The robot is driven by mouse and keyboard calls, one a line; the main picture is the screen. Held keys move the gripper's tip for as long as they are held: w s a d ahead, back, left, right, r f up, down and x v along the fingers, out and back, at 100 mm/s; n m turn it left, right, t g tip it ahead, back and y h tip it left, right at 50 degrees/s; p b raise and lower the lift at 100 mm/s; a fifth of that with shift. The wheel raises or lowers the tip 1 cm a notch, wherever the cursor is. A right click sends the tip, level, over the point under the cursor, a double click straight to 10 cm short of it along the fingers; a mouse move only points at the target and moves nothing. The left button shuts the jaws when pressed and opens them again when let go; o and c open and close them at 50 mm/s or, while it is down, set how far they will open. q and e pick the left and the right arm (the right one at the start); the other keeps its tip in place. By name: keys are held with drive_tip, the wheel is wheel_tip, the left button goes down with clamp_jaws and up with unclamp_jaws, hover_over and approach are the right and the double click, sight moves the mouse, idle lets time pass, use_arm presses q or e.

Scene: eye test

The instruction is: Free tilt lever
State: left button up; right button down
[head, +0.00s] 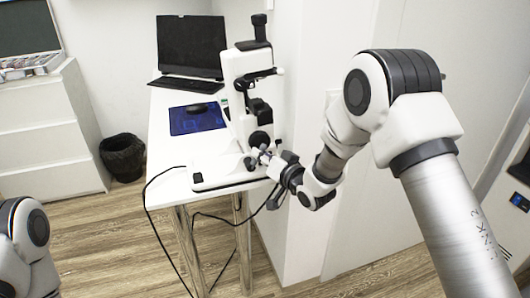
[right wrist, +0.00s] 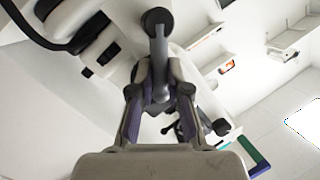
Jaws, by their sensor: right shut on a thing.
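The white eye-test instrument (head: 237,92) stands upright on its pale base (head: 222,173) at the table's front right. My right gripper (head: 264,158) reaches in from the right at the lower part of the instrument, just above the base. In the right wrist view, my right gripper (right wrist: 160,85) is shut on a grey lever with a dark round end (right wrist: 157,20), which looks like the tilt lever. The lever's lower part is partly hidden between the fingers. A piece of my left arm shows at the lower left of the head view; its gripper is out of view.
A laptop (head: 190,48) and a blue mat (head: 197,118) with a dark mouse lie behind on the white table (head: 168,155). Black cables (head: 147,200) hang off the table's front. A black bin (head: 122,157) and white drawers (head: 45,130) stand left. A wall is close on the right.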

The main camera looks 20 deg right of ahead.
drive_tip(key=shift+a+r+n+h+p, duration=0.3)
drive_tip(key=shift+a+n+h+p, duration=0.25)
drive_tip(key=shift+n, duration=0.75)
drive_tip(key=shift+a+g, duration=0.15)
drive_tip(key=shift+g, duration=0.15)
drive_tip(key=c, duration=1.1)
unclamp_jaws()
drive_tip(key=shift+s, duration=0.1)
drive_tip(key=v, duration=1.2)
